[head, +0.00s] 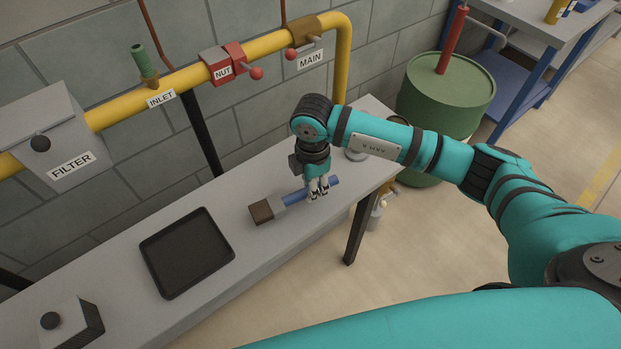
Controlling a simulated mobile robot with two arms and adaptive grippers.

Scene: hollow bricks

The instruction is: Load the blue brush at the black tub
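The brush lies on the grey bench, with a blue handle (296,198) pointing to the upper right and a brown head (262,211) at the lower left. My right gripper (318,192) points down at the handle, its fingers over the handle's far part and hiding some of it. I cannot tell whether the fingers are shut on it. The black tub (187,287), a shallow square tray, lies on the bench left of the brush, and it looks empty. My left gripper is not in view.
A grey box with a black knob (72,325) sits at the bench's near left. A yellow pipe (185,76) with valves runs along the wall behind the bench (240,262). A green drum (446,95) stands beyond its right end. The bench between brush and tub is clear.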

